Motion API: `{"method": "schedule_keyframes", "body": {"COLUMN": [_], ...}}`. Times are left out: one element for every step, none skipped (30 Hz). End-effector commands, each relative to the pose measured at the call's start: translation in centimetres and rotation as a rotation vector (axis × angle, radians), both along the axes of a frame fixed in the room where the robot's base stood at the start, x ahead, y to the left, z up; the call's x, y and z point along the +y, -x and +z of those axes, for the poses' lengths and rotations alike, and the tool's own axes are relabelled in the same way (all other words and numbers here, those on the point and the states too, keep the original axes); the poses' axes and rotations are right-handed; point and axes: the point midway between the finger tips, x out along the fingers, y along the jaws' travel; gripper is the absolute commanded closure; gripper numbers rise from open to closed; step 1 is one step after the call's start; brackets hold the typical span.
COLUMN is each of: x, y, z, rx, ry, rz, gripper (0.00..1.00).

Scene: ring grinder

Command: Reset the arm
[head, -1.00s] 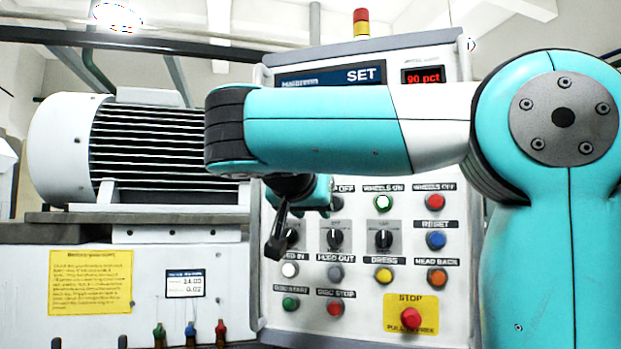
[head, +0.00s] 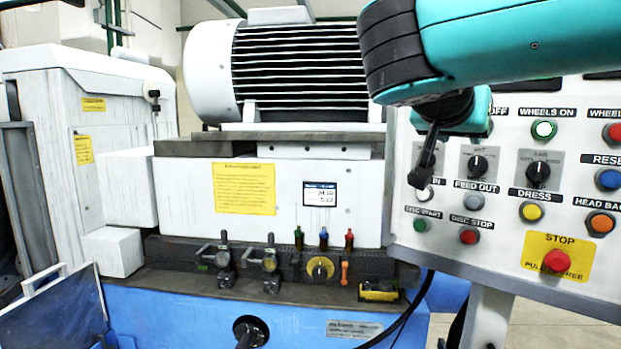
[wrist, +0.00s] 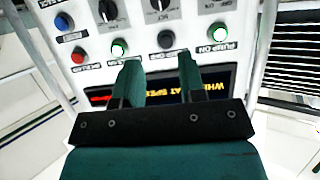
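My arm reaches in from the upper right of the head view, in front of the control panel. My gripper (head: 416,180) points down there, seen side-on near the panel's left edge, close to the IN button (head: 424,196). In the wrist view the gripper (wrist: 156,80) shows two teal fingers with a clear gap and nothing between them. The control panel (head: 500,262) carries labelled buttons and knobs. The WHEELS ON button (head: 543,129) is lit green. My arm hides the panel's upper part in the head view.
A white motor (head: 213,75) with dark fins sits on the machine left of the panel. Small valves (head: 224,258) and coloured handles line a dark ledge below. The wrist view shows a lit display (wrist: 215,85) beyond the fingers and a lit green PUMP ON button (wrist: 218,31).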

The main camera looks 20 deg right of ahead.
Motion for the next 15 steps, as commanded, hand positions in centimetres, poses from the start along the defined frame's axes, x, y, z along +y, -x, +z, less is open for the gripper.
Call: {"method": "schedule_keyframes", "body": {"x": [0.0, 0.0, 0.0, 0.1, 0.3, 0.6, 0.9, 1.4, 2.3, 3.0, 4.0, 5.4, 6.6, 7.8, 9.6], "y": [0.0, 0.0, -0.1, -0.2, -0.4, -0.9, -1.3, -1.8, -2.6, -3.1, -3.6, -4.0, -4.2, -4.2, -4.0], "z": [0.0, 0.0, -0.1, -0.4, -0.8, -1.6, -2.4, -3.4, -5.1, -6.6, -8.2, -10.5, -12.4, -14.2, -16.5], "rx": [0.000, 0.000, 0.003, 0.008, 0.018, 0.038, 0.058, 0.083, 0.126, 0.164, 0.205, 0.264, 0.312, 0.361, 0.425], "ry": [0.000, 0.000, -0.001, -0.004, -0.007, -0.015, -0.023, -0.033, -0.052, -0.068, -0.086, -0.113, -0.135, -0.157, -0.189], "rz": [0.000, 0.000, 0.005, 0.014, 0.029, 0.061, 0.096, 0.138, 0.206, 0.266, 0.332, 0.424, 0.499, 0.572, 0.670], "gripper": [0.63, 0.63, 0.63, 0.63, 0.63, 0.63, 0.63, 0.63, 0.63, 0.63, 0.63, 0.63, 0.63, 0.63, 0.63]}}
